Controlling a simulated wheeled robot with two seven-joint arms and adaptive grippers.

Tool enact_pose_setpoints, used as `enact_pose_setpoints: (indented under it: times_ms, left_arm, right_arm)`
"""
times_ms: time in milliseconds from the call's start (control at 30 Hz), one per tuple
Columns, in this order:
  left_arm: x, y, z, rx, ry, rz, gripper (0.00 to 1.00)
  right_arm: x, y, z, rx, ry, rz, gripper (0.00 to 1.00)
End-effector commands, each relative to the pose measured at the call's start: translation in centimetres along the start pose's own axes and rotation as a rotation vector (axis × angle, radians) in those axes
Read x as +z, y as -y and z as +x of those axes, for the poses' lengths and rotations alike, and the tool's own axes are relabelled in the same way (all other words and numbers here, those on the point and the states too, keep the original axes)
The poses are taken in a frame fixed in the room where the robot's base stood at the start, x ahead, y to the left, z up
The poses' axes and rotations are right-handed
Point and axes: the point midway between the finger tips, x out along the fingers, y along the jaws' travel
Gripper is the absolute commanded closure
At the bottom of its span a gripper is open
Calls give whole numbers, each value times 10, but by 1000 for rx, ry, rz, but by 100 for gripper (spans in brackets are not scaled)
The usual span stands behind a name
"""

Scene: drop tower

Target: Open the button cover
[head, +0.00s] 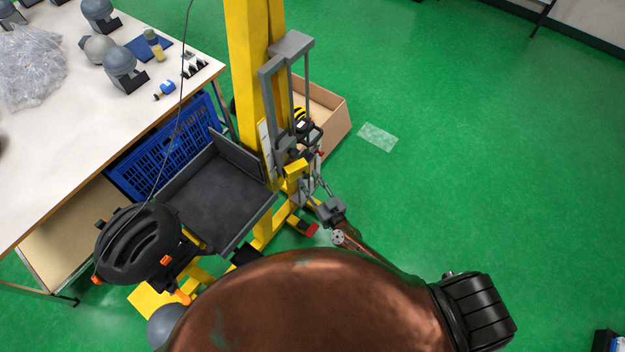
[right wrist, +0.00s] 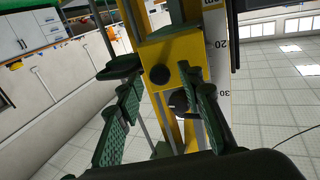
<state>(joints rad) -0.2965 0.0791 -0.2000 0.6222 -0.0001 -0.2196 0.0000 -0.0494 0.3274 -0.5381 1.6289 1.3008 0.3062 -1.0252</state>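The drop tower (head: 252,90) is a tall yellow post with a grey frame. A small yellow box (head: 295,170) sits low on its front. In the right wrist view the yellow housing (right wrist: 190,52) carries a round black knob (right wrist: 160,74), with a second dark round part below it. I cannot tell which part is the button cover. My right gripper (head: 313,187) is just in front of the yellow box. In the right wrist view its green fingers (right wrist: 155,72) are spread on either side of the knob, with nothing held. My left gripper does not show.
A dark tray (head: 215,195) and a black helmet (head: 140,245) are left of the tower. A white table (head: 75,130) with helmets and parts stands farther left, a blue crate (head: 165,150) below. A cardboard box (head: 330,115) is behind. Green floor at right is mostly clear.

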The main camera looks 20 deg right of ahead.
Motion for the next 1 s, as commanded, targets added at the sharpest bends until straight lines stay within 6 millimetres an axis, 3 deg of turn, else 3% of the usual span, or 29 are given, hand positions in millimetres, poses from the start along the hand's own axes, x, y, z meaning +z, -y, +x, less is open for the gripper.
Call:
enact_pose_setpoints:
  times_ms: [200, 700, 1000]
  left_arm:
    - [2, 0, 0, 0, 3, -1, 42]
    - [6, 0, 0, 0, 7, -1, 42]
    - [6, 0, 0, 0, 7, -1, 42]
  right_arm:
    - [0, 0, 0, -1, 0, 0, 66]
    - [0, 0, 0, 0, 0, -1, 100]
    - [0, 0, 0, 1, 0, -1, 100]
